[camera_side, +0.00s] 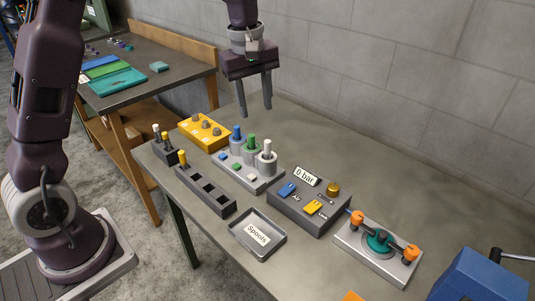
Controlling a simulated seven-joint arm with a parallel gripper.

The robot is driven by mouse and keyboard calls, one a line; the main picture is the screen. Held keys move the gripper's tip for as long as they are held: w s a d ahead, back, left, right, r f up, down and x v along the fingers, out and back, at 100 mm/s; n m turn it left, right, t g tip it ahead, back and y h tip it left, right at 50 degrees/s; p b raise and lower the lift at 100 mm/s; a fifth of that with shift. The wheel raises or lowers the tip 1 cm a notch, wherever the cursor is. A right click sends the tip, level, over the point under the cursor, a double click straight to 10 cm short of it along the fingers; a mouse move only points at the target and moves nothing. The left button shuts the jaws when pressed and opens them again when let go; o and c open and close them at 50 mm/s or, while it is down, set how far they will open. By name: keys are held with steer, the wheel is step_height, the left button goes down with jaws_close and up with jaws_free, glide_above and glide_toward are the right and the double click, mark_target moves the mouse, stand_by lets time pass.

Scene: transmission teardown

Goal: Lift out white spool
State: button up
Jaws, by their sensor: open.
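The white spool (267,147) stands upright in the rightmost cylinder of the grey valve block (249,177). A green spool (250,140) and a blue spool (237,132) stand in the cylinders to its left. My gripper (255,110) is open and empty, pointing down. In the picture it is above and slightly left of the white spool, apart from it. A grey tray labelled "Spools" (281,238) lies in front of the block and looks empty apart from its label.
A dark box with a "0 bar" sign (306,177) stands right of the block. A yellow box (204,132) is at its left. A dark slotted rack (217,199) stands in front. A plate with orange clamps (378,248) and a blue vise (482,278) are farther right.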

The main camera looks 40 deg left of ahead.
mark_target(268, 141)
steer(key=w+f+n, duration=0.1)
steer(key=w+f, duration=0.1)
steer(key=f, duration=0.1)
steer(key=w+a+f+n+g, duration=0.1)
steer(key=w+f, duration=0.1)
steer(key=f, duration=0.1)
steer(key=w+a+f+n, duration=0.1)
steer(key=f+n, duration=0.1)
steer(key=f, duration=0.2)
steer(key=shift+w+a, duration=0.1)
steer(key=shift+w, duration=0.3)
step_height(268, 141, down, 7)
steer(key=shift+f, duration=0.2)
jaws_close()
steer(key=shift+w, duration=0.1)
